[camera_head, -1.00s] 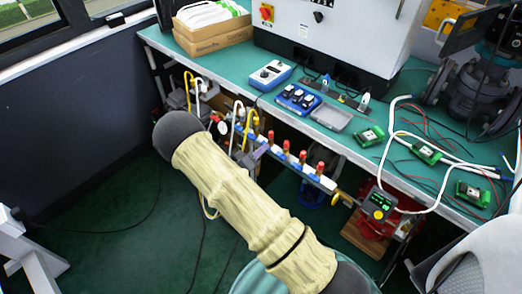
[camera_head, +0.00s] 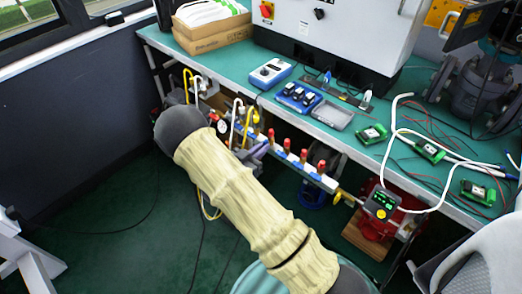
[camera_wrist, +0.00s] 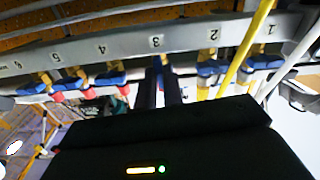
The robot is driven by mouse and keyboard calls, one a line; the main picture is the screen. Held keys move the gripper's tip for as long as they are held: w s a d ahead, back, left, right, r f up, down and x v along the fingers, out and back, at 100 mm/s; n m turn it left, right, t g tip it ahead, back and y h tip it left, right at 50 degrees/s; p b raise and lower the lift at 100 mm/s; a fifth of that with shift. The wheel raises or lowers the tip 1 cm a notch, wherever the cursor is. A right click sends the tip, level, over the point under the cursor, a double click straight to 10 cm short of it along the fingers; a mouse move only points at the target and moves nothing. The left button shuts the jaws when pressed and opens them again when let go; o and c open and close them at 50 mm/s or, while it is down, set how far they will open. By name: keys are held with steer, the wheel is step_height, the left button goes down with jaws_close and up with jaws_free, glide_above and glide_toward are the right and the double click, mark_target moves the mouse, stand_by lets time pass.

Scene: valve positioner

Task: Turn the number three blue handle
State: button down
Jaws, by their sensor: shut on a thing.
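The valve manifold is a pale rail (camera_wrist: 185,36) with numbered labels, seen upside down in the wrist view. The number three label (camera_wrist: 156,41) is right above my gripper (camera_wrist: 160,84). Its two dark fingers are closed around the number three blue handle (camera_wrist: 159,64), which is mostly hidden between them. The number two handle (camera_wrist: 210,68) and number four handle (camera_wrist: 112,78) sit to either side, apart from the fingers. In the head view the manifold (camera_head: 325,182) runs under the bench front, with red-capped valves, and my arm covers part of that area.
A yellow hose (camera_wrist: 247,50) and a white hose (camera_wrist: 298,55) cross the rail near number one. The green bench (camera_head: 235,88) overhangs the manifold. A red device (camera_head: 376,222) with a green display stands at the manifold's right end. The floor at left is mostly clear, with thin cables.

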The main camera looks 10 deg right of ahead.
steer(key=shift+f+m, duration=0.1)
steer(key=shift+m, duration=0.5)
steer(key=c, duration=1.5)
jaws_free()
steer(key=shift+a, duration=0.1)
steer(key=v, duration=1.7)
steer(key=shift+s+a+p, duration=0.1)
steer(key=shift+s+p, duration=0.05)
steer(key=shift+p, duration=0.15)
jaws_close()
